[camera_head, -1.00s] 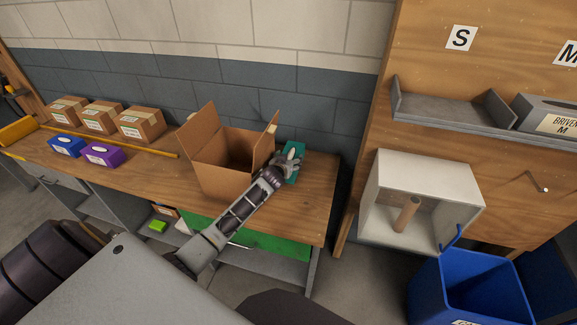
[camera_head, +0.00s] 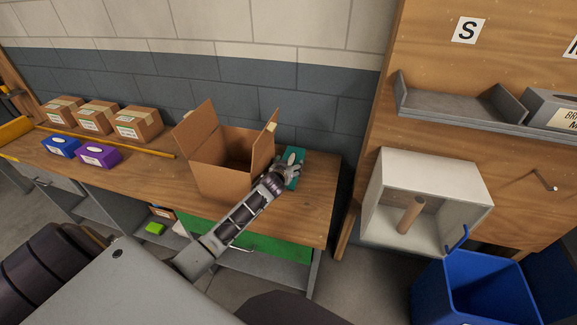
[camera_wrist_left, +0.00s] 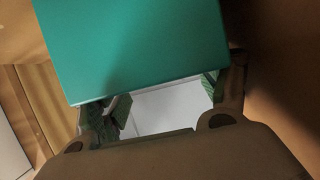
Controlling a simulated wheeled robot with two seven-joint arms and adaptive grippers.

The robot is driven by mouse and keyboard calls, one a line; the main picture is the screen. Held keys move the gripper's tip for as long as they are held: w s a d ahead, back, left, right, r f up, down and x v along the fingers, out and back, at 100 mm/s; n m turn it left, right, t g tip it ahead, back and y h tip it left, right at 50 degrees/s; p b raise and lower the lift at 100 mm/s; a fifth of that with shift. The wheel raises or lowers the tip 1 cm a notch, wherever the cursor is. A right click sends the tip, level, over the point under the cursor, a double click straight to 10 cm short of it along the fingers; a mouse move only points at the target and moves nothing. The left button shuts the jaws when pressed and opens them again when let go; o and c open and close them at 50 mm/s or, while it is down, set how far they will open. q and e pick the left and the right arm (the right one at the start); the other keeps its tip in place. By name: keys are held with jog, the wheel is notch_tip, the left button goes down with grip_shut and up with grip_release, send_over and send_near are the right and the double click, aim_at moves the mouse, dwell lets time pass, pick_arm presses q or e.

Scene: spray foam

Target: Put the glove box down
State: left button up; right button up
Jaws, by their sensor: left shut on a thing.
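The teal glove box (camera_head: 295,155) is at the right end of the wooden workbench (camera_head: 315,205), just right of the open cardboard box (camera_head: 222,178). My left gripper (camera_head: 284,171) is shut on the glove box and covers part of it. In the left wrist view the glove box (camera_wrist_left: 135,45) fills the upper middle, in front of the gripper fingers (camera_wrist_left: 160,105). I cannot tell whether its underside touches the bench. My right gripper is not in view.
Blue (camera_head: 60,146) and purple (camera_head: 98,154) glove boxes and several closed cartons (camera_head: 137,124) stand on the bench's left part. A grey shelf (camera_head: 460,105) is on the wooden panel at right. A blue bin (camera_head: 480,290) stands below. Bare bench lies in front of the gripper.

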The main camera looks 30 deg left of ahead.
pick_arm(q)
jog(key=o, duration=1.1)
jog(key=shift+f, duration=0.1)
jog(key=shift+s, duration=0.1)
jog(key=shift+v, duration=5.95)
